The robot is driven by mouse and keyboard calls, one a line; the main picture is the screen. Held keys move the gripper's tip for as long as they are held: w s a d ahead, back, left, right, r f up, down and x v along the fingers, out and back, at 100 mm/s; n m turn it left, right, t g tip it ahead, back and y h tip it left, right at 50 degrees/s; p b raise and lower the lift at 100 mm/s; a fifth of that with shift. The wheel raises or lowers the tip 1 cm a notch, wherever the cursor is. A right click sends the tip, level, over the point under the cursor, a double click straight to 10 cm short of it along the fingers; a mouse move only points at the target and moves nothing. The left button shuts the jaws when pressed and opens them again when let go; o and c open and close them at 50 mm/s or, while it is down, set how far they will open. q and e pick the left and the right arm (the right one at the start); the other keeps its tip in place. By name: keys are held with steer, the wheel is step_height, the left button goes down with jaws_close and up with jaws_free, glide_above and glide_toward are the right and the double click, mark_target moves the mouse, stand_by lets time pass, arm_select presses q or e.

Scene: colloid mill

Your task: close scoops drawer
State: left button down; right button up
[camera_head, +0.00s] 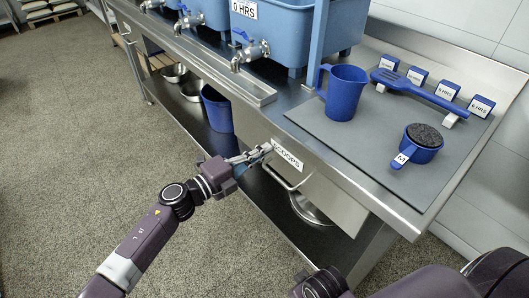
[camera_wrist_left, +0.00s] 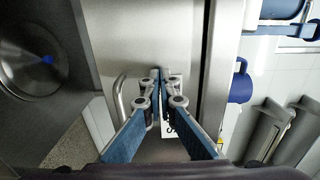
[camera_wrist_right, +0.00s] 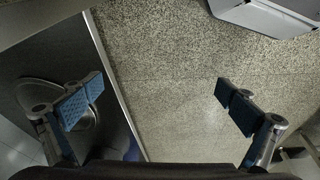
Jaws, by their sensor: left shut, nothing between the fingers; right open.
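The scoops drawer (camera_head: 310,172) is set under the metal counter, with a white "SCOOPS" label (camera_head: 288,155) and a bar handle (camera_head: 282,180) on its front. My left gripper (camera_head: 266,149) is shut and empty, its tips at the drawer front beside the label. In the left wrist view its closed fingertips (camera_wrist_left: 161,72) point at the metal drawer front and partly cover the label; the handle (camera_wrist_left: 120,98) is just left of them. Whether the tips touch the front, I cannot tell. My right gripper (camera_wrist_right: 152,100) is open and empty, over the floor and lower shelf.
Blue tubs with taps (camera_head: 250,52) stand further left. Metal bowls (camera_head: 310,208) and a blue bin (camera_head: 217,110) are on the lower shelf.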

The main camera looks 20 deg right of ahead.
arm_select(q)
steer(key=p+v, duration=0.1)
steer(key=v, duration=1.2)
steer(key=shift+a, duration=0.3)
arm_select(e)
step_height(320, 180, down, 5)
steer(key=s+a, duration=0.1)
steer(key=s, duration=0.1)
steer(key=shift+s+f, duration=0.15)
steer(key=shift+s, duration=0.2)
